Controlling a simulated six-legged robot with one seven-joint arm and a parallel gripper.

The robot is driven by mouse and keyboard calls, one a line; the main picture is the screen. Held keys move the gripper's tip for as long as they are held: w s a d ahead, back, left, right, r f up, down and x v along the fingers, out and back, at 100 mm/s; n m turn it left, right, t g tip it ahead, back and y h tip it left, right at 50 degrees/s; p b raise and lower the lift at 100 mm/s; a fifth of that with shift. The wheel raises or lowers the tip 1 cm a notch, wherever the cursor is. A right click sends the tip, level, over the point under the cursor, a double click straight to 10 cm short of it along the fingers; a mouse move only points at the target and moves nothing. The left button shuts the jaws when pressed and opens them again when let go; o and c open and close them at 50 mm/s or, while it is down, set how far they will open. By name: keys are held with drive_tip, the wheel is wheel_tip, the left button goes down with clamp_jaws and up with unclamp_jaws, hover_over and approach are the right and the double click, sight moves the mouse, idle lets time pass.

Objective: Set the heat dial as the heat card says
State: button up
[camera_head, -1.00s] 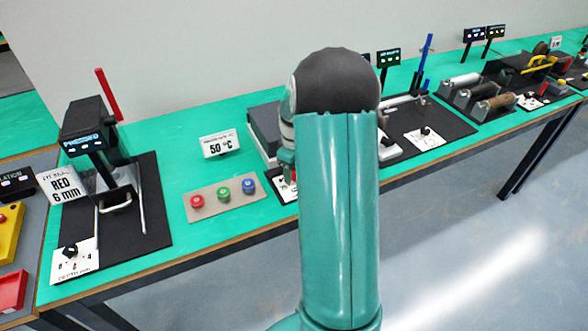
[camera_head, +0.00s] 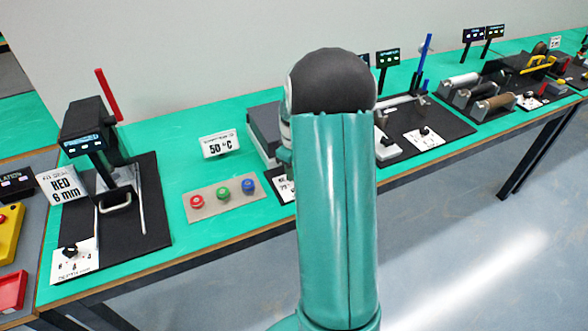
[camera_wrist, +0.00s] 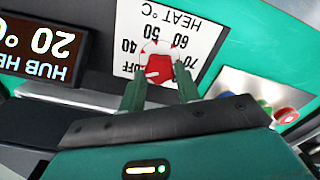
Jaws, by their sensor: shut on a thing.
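The heat card (camera_head: 219,143) reads 50 °C and stands at the back of the green bench in the head view. The heat dial (camera_wrist: 158,66) is a red knob on a white plate (camera_wrist: 190,22), upside down in the wrist view, with marks OFF, 40, 50, 60 and 70. My gripper (camera_wrist: 159,77) is shut on the dial, one finger on each side. I cannot tell which mark the dial points to. In the head view my arm hides the dial and gripper; only a sliver of the plate (camera_head: 284,188) shows.
A dark display (camera_wrist: 42,45) beside the plate reads 20 °. Red, green and blue buttons (camera_head: 223,193) sit on a panel left of my arm. A press (camera_head: 90,130) with a red lever stands further left. Other stations stand to the right.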

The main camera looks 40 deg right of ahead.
drive_tip(key=m, duration=0.5)
drive_tip(key=shift+w, duration=0.15)
drive_tip(key=m, duration=0.4)
drive_tip(key=shift+d, duration=0.15)
drive_tip(key=m, duration=0.9)
drive_tip(key=shift+d, duration=0.15)
drive_tip(key=shift+s+m, duration=0.2)
drive_tip(key=shift+m, duration=0.1)
drive_tip(key=o, duration=1)
drive_tip(key=shift+c, duration=0.2)
